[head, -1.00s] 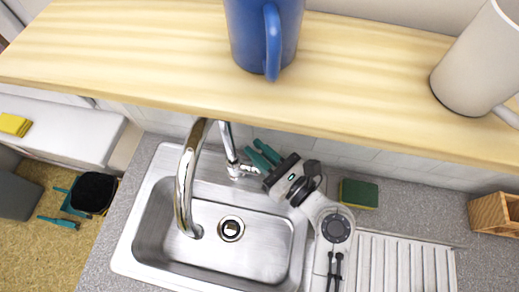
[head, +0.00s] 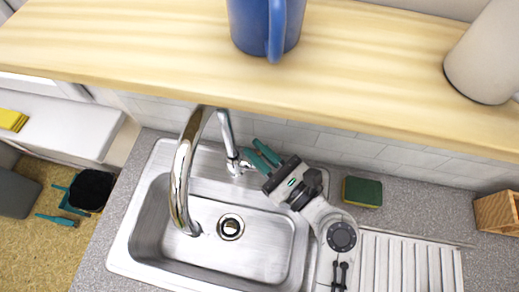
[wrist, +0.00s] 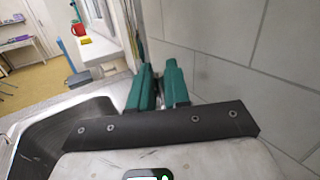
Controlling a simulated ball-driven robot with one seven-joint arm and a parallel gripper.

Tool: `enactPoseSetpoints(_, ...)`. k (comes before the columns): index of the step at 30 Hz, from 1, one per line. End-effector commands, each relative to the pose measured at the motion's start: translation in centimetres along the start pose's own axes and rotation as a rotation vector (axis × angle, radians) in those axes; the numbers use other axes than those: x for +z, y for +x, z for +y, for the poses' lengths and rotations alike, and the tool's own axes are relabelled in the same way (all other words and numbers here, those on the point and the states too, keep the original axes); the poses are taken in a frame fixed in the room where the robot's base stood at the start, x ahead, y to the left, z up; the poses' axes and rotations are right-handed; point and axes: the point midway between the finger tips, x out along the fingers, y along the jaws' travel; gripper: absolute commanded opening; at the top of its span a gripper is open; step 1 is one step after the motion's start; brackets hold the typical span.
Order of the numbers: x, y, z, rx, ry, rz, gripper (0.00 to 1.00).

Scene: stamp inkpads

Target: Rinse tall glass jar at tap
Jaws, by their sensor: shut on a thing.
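My gripper (head: 255,153) reaches over the back of the sink, just right of the chrome tap (head: 185,165) and above its short side lever (head: 246,166). Its two teal fingers (wrist: 158,88) stand close together in the wrist view, with a narrow gap between them. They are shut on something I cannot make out. I cannot tell whether the fingers touch the lever. I see no tall glass jar in either view. The tap spout arches over the steel sink (head: 205,262), whose basin looks empty around the drain (head: 230,227).
A wooden shelf (head: 150,60) crosses above the sink, with a blue mug (head: 250,22) and a pale mug (head: 485,55) on it. A green and yellow sponge (head: 362,191) lies right of my gripper. The tiled wall (wrist: 215,40) is close on the right.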

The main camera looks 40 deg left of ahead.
Motion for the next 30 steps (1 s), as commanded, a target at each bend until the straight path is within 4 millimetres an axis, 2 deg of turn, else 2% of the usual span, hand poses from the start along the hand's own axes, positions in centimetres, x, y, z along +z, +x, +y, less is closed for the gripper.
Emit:
enactPoseSetpoints(5,-0.1,-0.1,-0.1,-0.002,0.002,0.003,0.00)
enactPoseSetpoints(6,-0.1,-0.1,-0.1,-0.002,0.002,0.003,0.19)
enactPoseSetpoints(11,0.0,0.0,0.0,-0.001,0.002,0.002,0.33)
enactPoseSetpoints(20,-0.1,-0.4,-0.1,-0.002,0.002,0.002,0.33)
enactPoseSetpoints(23,-0.2,-1.5,-0.1,-0.003,0.003,0.002,0.33)
enactPoseSetpoints(30,-0.3,-6.1,-0.1,-0.006,0.002,0.003,0.33)
